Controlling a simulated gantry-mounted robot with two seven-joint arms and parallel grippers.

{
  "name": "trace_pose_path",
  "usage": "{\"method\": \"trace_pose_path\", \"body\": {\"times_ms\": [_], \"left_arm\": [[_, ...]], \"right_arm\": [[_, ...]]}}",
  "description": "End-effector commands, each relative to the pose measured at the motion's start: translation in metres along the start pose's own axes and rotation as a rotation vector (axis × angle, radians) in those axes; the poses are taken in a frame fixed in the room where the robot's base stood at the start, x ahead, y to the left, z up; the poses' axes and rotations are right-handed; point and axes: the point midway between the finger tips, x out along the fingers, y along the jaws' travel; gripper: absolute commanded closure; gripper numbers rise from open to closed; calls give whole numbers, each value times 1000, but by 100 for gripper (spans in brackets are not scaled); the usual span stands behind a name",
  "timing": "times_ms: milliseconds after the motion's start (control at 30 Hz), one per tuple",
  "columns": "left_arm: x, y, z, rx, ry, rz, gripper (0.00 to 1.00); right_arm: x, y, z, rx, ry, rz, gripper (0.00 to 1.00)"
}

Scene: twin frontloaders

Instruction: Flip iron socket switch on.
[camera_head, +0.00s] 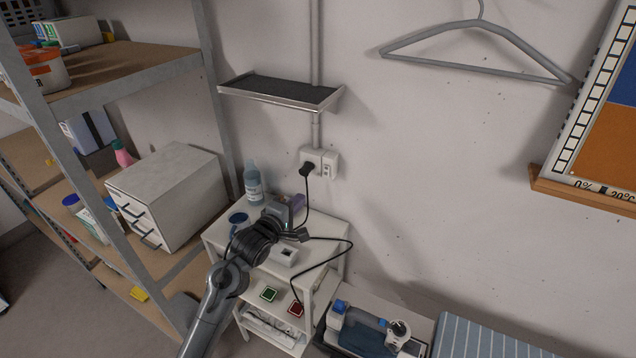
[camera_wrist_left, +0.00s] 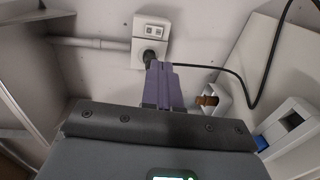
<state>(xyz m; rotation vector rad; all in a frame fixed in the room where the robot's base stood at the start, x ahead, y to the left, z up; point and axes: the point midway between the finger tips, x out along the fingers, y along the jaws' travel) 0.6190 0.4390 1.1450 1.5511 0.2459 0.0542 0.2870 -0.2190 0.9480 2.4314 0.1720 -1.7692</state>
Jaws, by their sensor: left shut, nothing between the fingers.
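The white wall socket (camera_head: 329,166) sits on the wall below a grey conduit, with a black plug (camera_head: 307,168) in its left part. The socket also shows in the left wrist view (camera_wrist_left: 153,27), with the plug (camera_wrist_left: 150,55) in its lower part. The switch's position is too small to tell. My left gripper (camera_head: 299,201) is below and slightly left of the socket, above the small white cart. Its purple fingers (camera_wrist_left: 163,68) are shut and empty, pointing toward the socket and apparently apart from it. In the wrist view they overlap the plug's lower edge. My right gripper is not in view.
A black cable hangs from the plug past the gripper. A bottle (camera_head: 253,183) and a blue mug (camera_head: 238,221) stand on the cart (camera_head: 217,238). A small shelf (camera_head: 280,92) is above the socket.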

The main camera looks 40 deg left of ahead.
Motion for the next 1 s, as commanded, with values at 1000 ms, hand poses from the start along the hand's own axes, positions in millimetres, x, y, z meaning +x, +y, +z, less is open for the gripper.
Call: {"method": "trace_pose_path", "body": {"times_ms": [1000], "left_arm": [[83,4,0,0,0,0,100]], "right_arm": [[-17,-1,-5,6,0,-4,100]]}}
